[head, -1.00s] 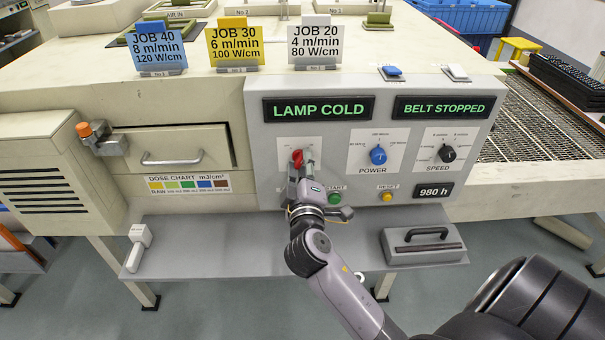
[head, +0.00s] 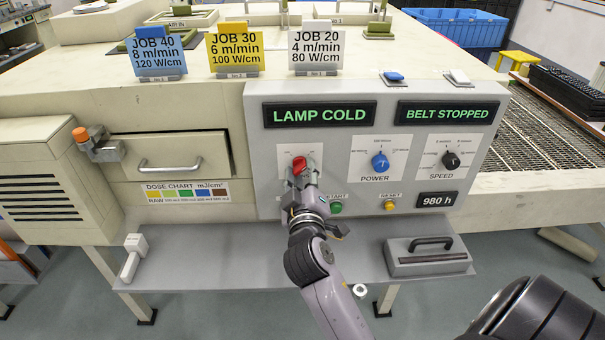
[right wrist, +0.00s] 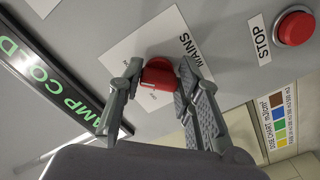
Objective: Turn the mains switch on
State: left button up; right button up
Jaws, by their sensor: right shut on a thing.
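The mains switch is a red rotary knob (head: 299,164) on a white plate at the left of the control panel. In the right wrist view the red knob (right wrist: 157,74) sits beside the word MAINS, with small OFF lettering near it. My right gripper (head: 301,174) is at the knob. Its two fingers (right wrist: 155,85) are closed on either side of the knob in the right wrist view. The lower part of the plate is hidden by the gripper in the head view. My left gripper is not in view.
The panel displays read LAMP COLD (head: 319,115) and BELT STOPPED (head: 448,113). A green start button (head: 336,208), yellow reset button (head: 389,205), blue power knob (head: 380,161) and black speed knob (head: 451,160) are nearby. A red stop button (right wrist: 295,26) shows in the right wrist view. A grey shelf (head: 215,255) lies below.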

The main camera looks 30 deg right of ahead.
aim_at(302, 126)
jog(key=o, duration=1.1)
jog(key=shift+o, duration=0.2)
notch_tip(302, 126, up, 10)
jog(key=shift+f, duration=0.1)
jog(key=shift+s+r, duration=0.2)
jog(key=shift+r, duration=0.05)
jog(key=shift+w+f, duration=0.15)
jog(key=shift+w, duration=0.1)
